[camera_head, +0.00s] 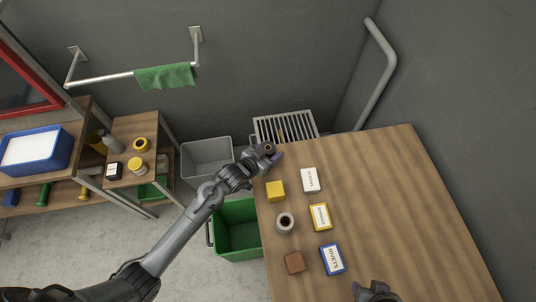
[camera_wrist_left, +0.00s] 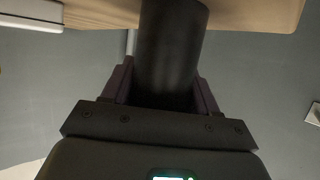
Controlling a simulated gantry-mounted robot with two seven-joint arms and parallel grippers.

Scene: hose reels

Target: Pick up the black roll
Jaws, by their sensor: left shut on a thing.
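The black roll (camera_wrist_left: 170,45) is a dark cylinder between the two fingers of my left gripper (camera_wrist_left: 160,88) in the left wrist view. My left gripper is shut on it. In the head view my left gripper (camera_head: 270,153) is at the far left corner of the wooden table (camera_head: 400,215), and the roll's end (camera_head: 269,147) shows there. Whether the roll touches the table is unclear. My right gripper (camera_head: 375,292) shows only in part at the bottom edge, and its fingers cannot be made out.
A green bin (camera_head: 238,243) and grey bin (camera_head: 207,158) stand left. The table's right side is clear.

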